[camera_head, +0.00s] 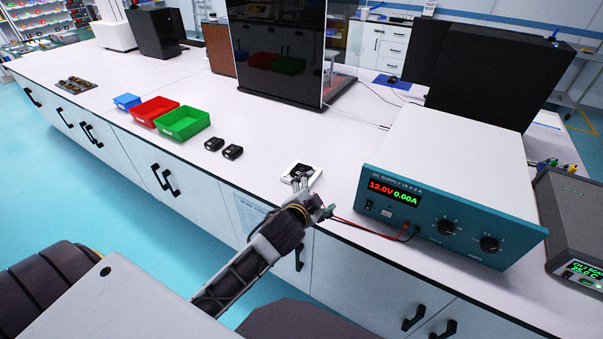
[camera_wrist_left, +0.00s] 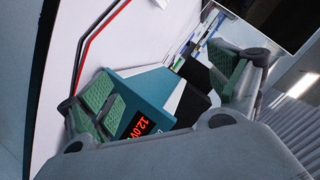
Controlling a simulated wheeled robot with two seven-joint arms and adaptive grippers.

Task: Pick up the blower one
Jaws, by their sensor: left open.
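Two small black blower-like parts lie side by side on the white bench: the left one (camera_head: 213,144) and the right one (camera_head: 232,152). I cannot tell their exact type at this size. My left gripper (camera_head: 304,180) is over the front part of the bench, to the right of both parts, at a white square fixture (camera_head: 301,169) with a dark middle. The gripper hides part of the fixture. In the left wrist view its green-padded fingers (camera_wrist_left: 163,78) are spread with nothing between them. My right gripper is in neither view.
A teal DC supply (camera_head: 450,190) stands close on the right, with red and black leads near the gripper. Red (camera_head: 154,110) and green (camera_head: 183,122) bins stand to the left. A tall dark panel (camera_head: 278,55) stands behind. The bench between bins and fixture is mostly free.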

